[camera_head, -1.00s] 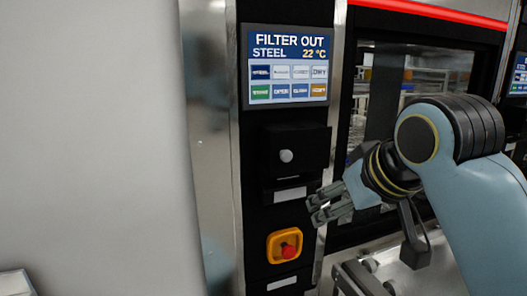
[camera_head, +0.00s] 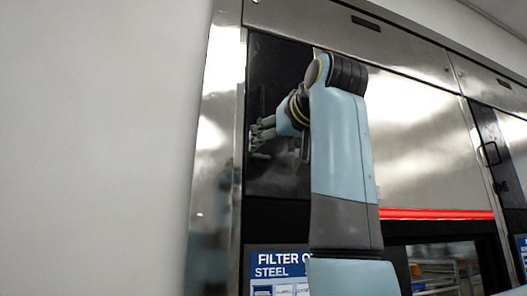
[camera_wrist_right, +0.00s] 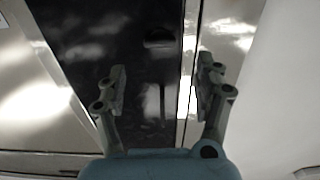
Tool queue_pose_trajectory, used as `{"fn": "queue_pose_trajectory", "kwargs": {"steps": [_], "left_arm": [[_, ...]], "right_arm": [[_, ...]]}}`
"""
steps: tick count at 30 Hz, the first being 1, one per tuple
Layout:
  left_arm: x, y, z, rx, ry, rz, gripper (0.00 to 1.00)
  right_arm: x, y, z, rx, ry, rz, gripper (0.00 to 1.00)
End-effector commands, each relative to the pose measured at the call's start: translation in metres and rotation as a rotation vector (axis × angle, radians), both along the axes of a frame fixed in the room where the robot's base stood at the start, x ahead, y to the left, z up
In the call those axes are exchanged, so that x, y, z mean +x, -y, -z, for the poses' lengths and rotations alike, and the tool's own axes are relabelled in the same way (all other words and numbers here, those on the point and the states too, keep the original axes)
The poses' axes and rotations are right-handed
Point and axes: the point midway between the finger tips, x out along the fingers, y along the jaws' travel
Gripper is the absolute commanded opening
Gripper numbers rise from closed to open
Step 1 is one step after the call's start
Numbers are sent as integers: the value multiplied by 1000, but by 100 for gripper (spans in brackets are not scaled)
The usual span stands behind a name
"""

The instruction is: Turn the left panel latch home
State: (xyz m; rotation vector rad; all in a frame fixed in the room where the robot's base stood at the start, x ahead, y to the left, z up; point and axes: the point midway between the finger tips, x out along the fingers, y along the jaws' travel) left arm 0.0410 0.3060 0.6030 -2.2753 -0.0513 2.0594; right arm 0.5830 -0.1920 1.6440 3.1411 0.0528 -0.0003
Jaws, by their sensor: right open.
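The left panel (camera_head: 275,75) is a glossy black upright panel high on the machine front, partly hidden by my right arm. A thin dark upright shape (camera_head: 262,101), perhaps its latch, shows faintly near its left edge; I cannot tell its turn. My right gripper (camera_head: 259,143) is in front of the panel's left part, fingers toward the left. In the right wrist view the right gripper (camera_wrist_right: 161,88) is open and empty, its fingers apart before the black panel (camera_wrist_right: 100,50). A dark rounded piece (camera_wrist_right: 160,38) shows on the panel beyond the fingers. My left gripper is not in view.
A steel post (camera_head: 213,150) and a pale wall (camera_head: 100,150) lie left of the panel. A display (camera_head: 272,270) reading "FILTER O..." is below, partly covered by my arm. A large steel panel (camera_head: 420,140) with a red light strip (camera_head: 440,214) stands to the right.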

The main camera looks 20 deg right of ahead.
Motion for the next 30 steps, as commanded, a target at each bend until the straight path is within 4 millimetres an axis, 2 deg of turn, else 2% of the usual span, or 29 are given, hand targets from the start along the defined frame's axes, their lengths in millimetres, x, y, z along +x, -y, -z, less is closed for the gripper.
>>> {"fn": "queue_pose_trajectory", "kwargs": {"steps": [1, 6, 10, 15, 22, 30], "left_arm": [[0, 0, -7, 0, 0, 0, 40], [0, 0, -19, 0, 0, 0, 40], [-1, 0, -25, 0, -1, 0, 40], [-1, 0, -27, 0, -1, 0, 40], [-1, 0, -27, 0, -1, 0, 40], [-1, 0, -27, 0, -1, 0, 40]], "right_arm": [[11, 0, -2, -1, -5, 1, 69], [44, -1, -2, -1, -4, 0, 69], [61, -2, -2, 0, -3, 0, 69], [71, -2, 0, 0, -1, 0, 69], [72, -2, 0, 0, 0, 0, 69], [72, -2, 0, 0, 0, 0, 35]]}}
